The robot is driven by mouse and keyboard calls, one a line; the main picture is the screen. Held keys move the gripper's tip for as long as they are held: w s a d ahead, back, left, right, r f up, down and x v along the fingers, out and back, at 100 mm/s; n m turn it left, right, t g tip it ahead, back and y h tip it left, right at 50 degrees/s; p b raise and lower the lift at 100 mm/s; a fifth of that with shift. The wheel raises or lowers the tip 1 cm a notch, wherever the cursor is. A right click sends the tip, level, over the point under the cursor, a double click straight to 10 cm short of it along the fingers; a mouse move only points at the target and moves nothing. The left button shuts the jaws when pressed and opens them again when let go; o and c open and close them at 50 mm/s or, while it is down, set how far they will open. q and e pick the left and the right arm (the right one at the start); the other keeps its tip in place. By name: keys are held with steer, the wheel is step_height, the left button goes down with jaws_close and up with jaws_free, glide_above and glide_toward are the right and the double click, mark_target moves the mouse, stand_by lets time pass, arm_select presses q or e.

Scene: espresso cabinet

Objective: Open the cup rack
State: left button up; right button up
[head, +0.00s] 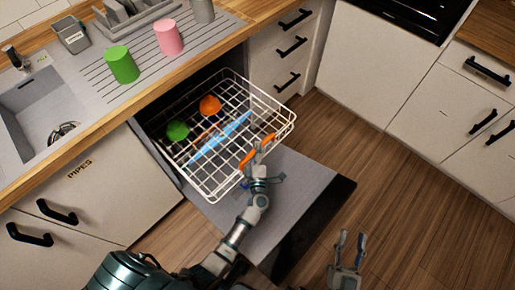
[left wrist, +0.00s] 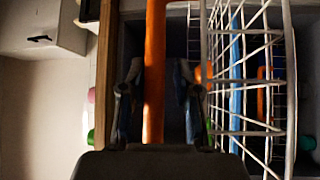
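The cup rack (head: 225,178) is a white wire basket, out of the dishwasher over its lowered door (head: 285,195). It has an orange handle (head: 258,150) on its front side. My left gripper (head: 260,165) is at this handle. In the left wrist view the orange handle (left wrist: 155,70) runs between the two fingers of my left gripper (left wrist: 157,100), with a gap on each side, so the gripper looks open around it. My right gripper (head: 350,242) is low in the head view, with its fingers apart and empty, away from the rack.
The rack holds a green item (head: 178,130), an orange item (head: 210,105) and a long blue item (head: 220,138). A green cup (head: 122,65) and a pink cup (head: 168,37) stand on the drainboard above. The wooden floor (head: 400,200) to the right is clear.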

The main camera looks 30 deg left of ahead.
arm_select(q)
steer(key=shift+d+r, duration=0.1)
steer(key=shift+s+d, duration=0.1)
steer(key=shift+s, duration=0.1)
steer(key=v, duration=1.1)
steer(key=shift+s+d, duration=0.15)
steer(key=shift+s, duration=0.05)
